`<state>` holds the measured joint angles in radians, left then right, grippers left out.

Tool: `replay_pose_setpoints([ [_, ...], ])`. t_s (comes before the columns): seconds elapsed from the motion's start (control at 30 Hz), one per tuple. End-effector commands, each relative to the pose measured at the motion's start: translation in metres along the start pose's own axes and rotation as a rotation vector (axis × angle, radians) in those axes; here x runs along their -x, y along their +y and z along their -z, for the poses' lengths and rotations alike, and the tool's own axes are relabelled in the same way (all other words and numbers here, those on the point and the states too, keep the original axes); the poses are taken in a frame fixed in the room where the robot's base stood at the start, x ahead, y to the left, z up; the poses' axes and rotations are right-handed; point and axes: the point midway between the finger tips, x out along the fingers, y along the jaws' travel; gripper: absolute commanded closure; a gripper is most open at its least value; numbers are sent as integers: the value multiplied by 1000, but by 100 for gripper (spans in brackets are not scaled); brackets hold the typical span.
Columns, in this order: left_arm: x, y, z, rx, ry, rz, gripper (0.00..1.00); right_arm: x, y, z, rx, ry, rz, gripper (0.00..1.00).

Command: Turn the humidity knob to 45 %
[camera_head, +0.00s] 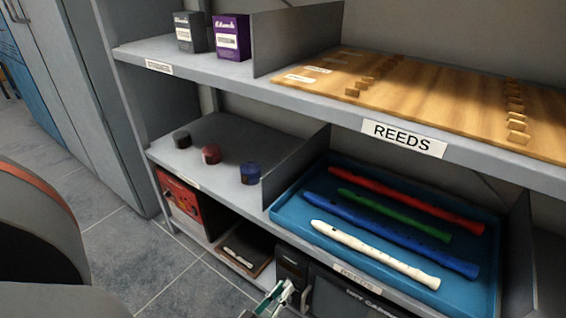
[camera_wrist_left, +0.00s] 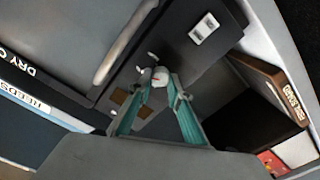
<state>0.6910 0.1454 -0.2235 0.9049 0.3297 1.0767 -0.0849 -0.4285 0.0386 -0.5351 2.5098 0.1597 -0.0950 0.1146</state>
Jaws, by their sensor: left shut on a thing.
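The humidity knob (camera_wrist_left: 160,75), small and pale with a reddish mark, sits on the dark control panel (camera_wrist_left: 180,50) of the dry cabinet. My left gripper (camera_wrist_left: 160,84) has its teal fingers closed on the knob's two sides. In the head view the left gripper (camera_head: 281,292) is at the bottom edge, in front of the cabinet's panel (camera_head: 291,262); the knob is hidden there. A small white display (camera_wrist_left: 203,28) is on the panel, its reading too small to tell. The knob's scale is not legible. My right gripper is not in view.
The cabinet door has a grey handle (camera_wrist_left: 124,42) close beside the gripper. Above are a blue tray (camera_head: 285,213) with several recorders and a wooden board (camera_head: 430,95). A dark flat case (camera_head: 247,246) and a red box (camera_head: 180,200) lie to the left.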

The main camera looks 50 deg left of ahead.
Motion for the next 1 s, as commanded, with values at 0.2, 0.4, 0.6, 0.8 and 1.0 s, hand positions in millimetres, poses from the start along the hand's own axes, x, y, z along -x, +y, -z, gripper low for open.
replay_pose_setpoints([
  [0.2,2,-1,-1,22,-3,2,100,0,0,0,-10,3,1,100],
  [0.4,2,-1,-1,23,-4,1,100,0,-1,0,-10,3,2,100],
  [0.6,2,-1,-2,23,-4,1,66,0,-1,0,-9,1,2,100],
  [0.8,1,0,-1,23,-2,0,65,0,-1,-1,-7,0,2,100],
  [1.0,4,0,-1,23,-3,1,65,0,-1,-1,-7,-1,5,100],
])
